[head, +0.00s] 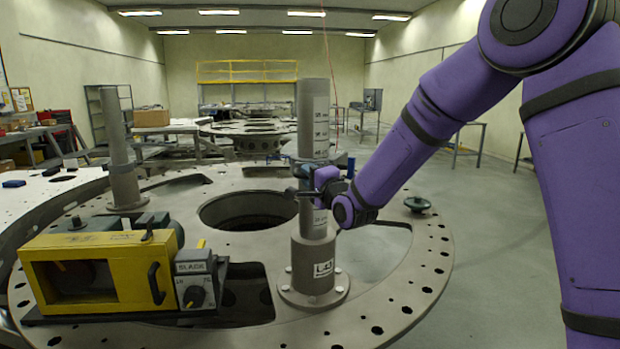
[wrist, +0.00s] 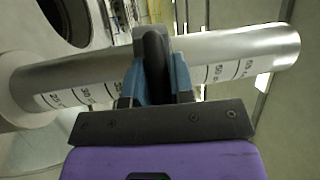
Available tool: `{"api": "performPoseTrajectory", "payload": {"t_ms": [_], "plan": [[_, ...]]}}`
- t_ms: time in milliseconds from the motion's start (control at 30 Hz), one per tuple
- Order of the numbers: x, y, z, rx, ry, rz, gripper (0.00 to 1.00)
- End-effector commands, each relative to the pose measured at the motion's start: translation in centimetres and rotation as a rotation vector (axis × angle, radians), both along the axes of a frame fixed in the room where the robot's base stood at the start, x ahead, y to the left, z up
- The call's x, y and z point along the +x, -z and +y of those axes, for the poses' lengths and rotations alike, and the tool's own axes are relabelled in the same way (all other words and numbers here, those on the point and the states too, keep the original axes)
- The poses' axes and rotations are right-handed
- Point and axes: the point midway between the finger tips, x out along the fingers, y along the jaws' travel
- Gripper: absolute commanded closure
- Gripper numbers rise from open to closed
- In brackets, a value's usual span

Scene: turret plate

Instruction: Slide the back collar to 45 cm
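A grey upright post (head: 313,110) with white scale labels stands on a bolted flange on the turret plate. In the wrist view the post (wrist: 265,48) lies across the picture. The collar's grey top edge (wrist: 165,30) and dark handle show there. My gripper (wrist: 157,80) has its blue-padded fingers on both sides of the handle, apparently closed on it.
A yellow box device (head: 100,275) with a dial sits on the plate (head: 400,285) at the front left. A large round hole (head: 245,210) lies behind the near post. Open floor is at the right.

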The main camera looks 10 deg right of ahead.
Motion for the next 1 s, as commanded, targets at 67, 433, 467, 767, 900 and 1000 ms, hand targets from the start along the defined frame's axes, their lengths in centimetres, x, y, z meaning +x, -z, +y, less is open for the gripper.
{"api": "performPoseTrajectory", "payload": {"t_ms": [67, 433, 467, 767, 900, 1000], "plan": [[0.0, -0.1, 0.0, 0.001, 0.0, -0.003, 0.59], [-0.3, 0.1, -0.1, -0.001, 0.0, 0.001, 0.55], [-0.5, 0.1, -0.2, -0.001, 0.0, 0.001, 0.55], [-5.1, 0.8, -2.2, -0.002, 0.001, 0.001, 0.55], [-7.3, 1.2, -3.1, -0.002, 0.001, 0.0, 0.55], [-8.5, 1.4, -3.6, -0.001, 0.0, 0.0, 0.55]]}}
